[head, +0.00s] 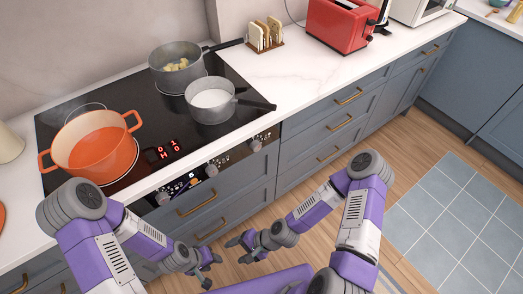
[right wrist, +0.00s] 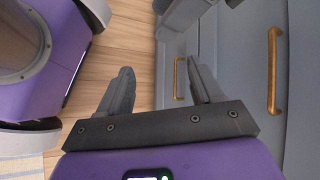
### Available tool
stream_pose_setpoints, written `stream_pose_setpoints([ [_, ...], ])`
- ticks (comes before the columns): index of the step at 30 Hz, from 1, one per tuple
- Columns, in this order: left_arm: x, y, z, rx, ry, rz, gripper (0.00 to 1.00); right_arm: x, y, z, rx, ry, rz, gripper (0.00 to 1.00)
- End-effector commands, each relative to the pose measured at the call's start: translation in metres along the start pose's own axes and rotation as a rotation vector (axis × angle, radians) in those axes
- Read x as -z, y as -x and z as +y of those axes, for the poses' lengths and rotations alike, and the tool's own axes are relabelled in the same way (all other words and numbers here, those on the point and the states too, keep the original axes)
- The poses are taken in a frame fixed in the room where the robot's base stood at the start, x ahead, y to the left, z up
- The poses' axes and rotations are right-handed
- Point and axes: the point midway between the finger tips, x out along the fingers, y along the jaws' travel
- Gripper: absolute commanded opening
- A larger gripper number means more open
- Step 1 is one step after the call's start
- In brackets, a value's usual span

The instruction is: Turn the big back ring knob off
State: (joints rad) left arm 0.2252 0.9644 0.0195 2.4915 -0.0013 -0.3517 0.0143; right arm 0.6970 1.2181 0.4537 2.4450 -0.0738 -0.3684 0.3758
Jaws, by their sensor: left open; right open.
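The black glass hob (head: 150,135) is set in the white counter, with red lit digits (head: 166,147) near its front edge. Below it, the front panel carries a row of grey knobs, including a left one (head: 163,198), a middle one (head: 212,170) and a right one (head: 256,146). I cannot tell which serves the big back ring, nor read their settings. My left gripper (head: 211,271) is open and empty, low in front of the drawers. My right gripper (head: 239,250) is open and empty beside it; its spread fingers show in the right wrist view (right wrist: 160,88). Neither touches a knob.
An orange pot (head: 95,150), a grey pan with yellowish pieces (head: 176,65) and a grey pan with white contents (head: 210,100) stand on the hob. Brass drawer handles (head: 197,203) stick out below. Floor at right is clear.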

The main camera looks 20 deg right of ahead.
Motion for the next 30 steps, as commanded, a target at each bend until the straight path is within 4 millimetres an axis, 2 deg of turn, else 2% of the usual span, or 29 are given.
stream_pose_setpoints([
  [2, 0.000, -0.006, -0.002, 0.000, 0.000, 0.000, 0.43, 0.004, -0.003, -0.030, 0.151, -0.178, -0.028, 0.66],
  [5, 0.001, -0.011, -0.004, 0.000, 0.000, 0.000, 0.43, 0.020, 0.011, -0.073, 0.351, -0.390, -0.057, 0.66],
  [8, 0.001, -0.016, -0.006, 0.000, 0.000, 0.001, 0.43, 0.050, 0.042, -0.113, 0.566, -0.590, -0.083, 0.66],
  [9, 0.001, -0.018, -0.006, 0.000, 0.000, 0.001, 0.43, 0.066, 0.059, -0.126, 0.653, -0.663, -0.091, 0.66],
  [12, 0.001, -0.021, -0.008, 0.000, 0.000, 0.001, 0.43, 0.105, 0.107, -0.147, 0.857, -0.818, -0.108, 0.66],
  [15, 0.002, -0.024, -0.009, 0.000, -0.001, 0.001, 0.43, 0.139, 0.154, -0.154, 1.027, -0.929, -0.119, 0.66],
  [18, 0.002, -0.026, -0.009, 0.000, -0.001, 0.001, 0.43, 0.161, 0.189, -0.153, 1.148, -0.997, -0.127, 0.66],
  [21, 0.002, -0.027, -0.010, 0.000, -0.001, 0.001, 0.43, 0.173, 0.209, -0.151, 1.213, -1.029, -0.130, 0.66],
  [24, 0.002, -0.028, -0.010, 0.000, -0.001, 0.001, 0.43, 0.179, 0.214, -0.154, 1.235, -1.039, -0.134, 0.66],
  [30, 0.002, -0.033, -0.012, 0.000, -0.001, 0.001, 0.43, 0.189, 0.203, -0.174, 1.231, -1.037, -0.134, 0.66],
])
